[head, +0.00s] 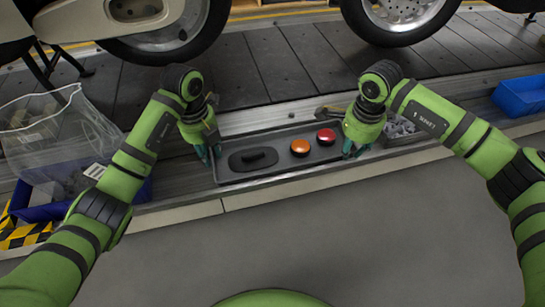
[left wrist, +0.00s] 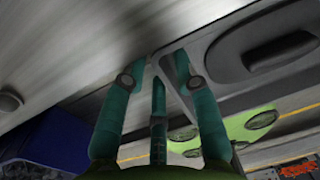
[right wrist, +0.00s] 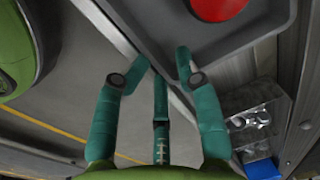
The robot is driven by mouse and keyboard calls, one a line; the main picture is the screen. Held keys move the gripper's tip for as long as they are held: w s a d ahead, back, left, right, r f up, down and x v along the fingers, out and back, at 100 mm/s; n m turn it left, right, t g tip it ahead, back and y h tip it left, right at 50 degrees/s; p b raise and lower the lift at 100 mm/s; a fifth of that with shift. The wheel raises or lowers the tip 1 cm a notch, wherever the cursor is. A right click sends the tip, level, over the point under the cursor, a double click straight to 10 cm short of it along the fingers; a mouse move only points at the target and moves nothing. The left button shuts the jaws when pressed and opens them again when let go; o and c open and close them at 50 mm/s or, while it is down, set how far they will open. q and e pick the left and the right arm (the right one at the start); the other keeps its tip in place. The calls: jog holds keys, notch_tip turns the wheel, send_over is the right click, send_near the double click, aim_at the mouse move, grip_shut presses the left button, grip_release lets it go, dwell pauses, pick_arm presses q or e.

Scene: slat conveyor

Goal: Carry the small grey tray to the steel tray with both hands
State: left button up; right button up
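The small grey tray (head: 285,174) lies flat along the conveyor's near edge. It holds a dark oval piece with a raised handle (head: 253,158), an orange button (head: 300,146) and a red button (head: 326,136). My left gripper (head: 210,153) is at its left end, with fingers apart on either side of the rim in the left wrist view (left wrist: 160,68). My right gripper (head: 354,149) is at its right end, its fingers likewise apart around the rim in the right wrist view (right wrist: 161,62). A small metal tray with shiny parts (head: 405,138), possibly the steel tray, sits right of it.
A clear bag (head: 55,140) sits over a blue bin (head: 40,212) at the left. Another blue bin (head: 520,95) is at the far right. A hammer-like tool (head: 330,112) lies behind the tray. Vehicle wheels (head: 400,12) stand on the slats beyond. The grey floor in front is clear.

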pick_arm(q)
jog(key=shift+d+f, duration=0.1)
jog(key=shift+f, duration=0.05)
pick_arm(e)
jog(key=shift+s+a+f, duration=0.25)
jog(key=shift+s+f, duration=0.1)
jog(key=shift+f, duration=0.4)
pick_arm(q)
jog(key=shift+w+r, duration=0.1)
jog(key=shift+r, duration=0.3)
pick_arm(e)
jog(key=shift+a, duration=0.1)
pick_arm(q)
notch_tip(320, 180, up, 7)
jog(key=shift+a+r, duration=0.2)
jog(key=shift+a, duration=0.05)
pick_arm(e)
notch_tip(320, 180, up, 9)
jog(key=shift+d, duration=0.4)
